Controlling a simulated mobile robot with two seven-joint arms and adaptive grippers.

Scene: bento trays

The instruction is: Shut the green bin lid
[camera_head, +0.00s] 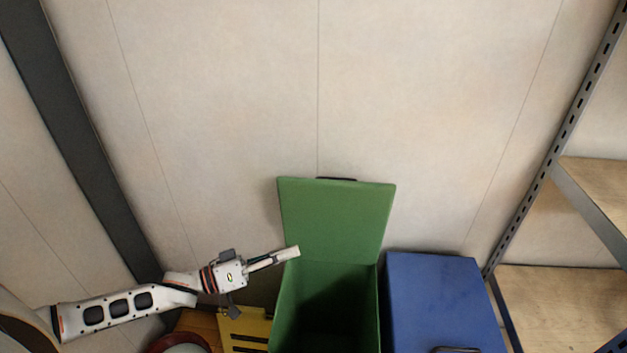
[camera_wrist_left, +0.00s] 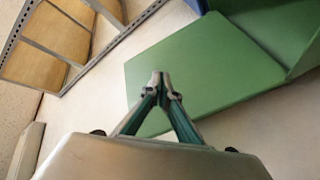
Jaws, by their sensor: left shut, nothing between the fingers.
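The green bin (camera_head: 327,307) stands against the wall with its inside showing dark. Its green lid (camera_head: 338,215) is open, standing up at the back of the bin near the wall. The lid also shows in the left wrist view (camera_wrist_left: 205,65), beyond the fingers. My left gripper (camera_head: 297,251) is shut and empty at the lid's lower left edge, close to the hinge side. In the left wrist view the fingertips (camera_wrist_left: 160,80) meet in front of the lid. I cannot tell whether they touch it. My right gripper is not in view.
A blue bin (camera_head: 437,295) with its lid shut stands to the right of the green bin. A yellow slotted thing (camera_head: 245,328) and a round red-rimmed thing (camera_head: 180,343) lie to the left. A metal rack with wooden shelves (camera_head: 565,300) stands at the right.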

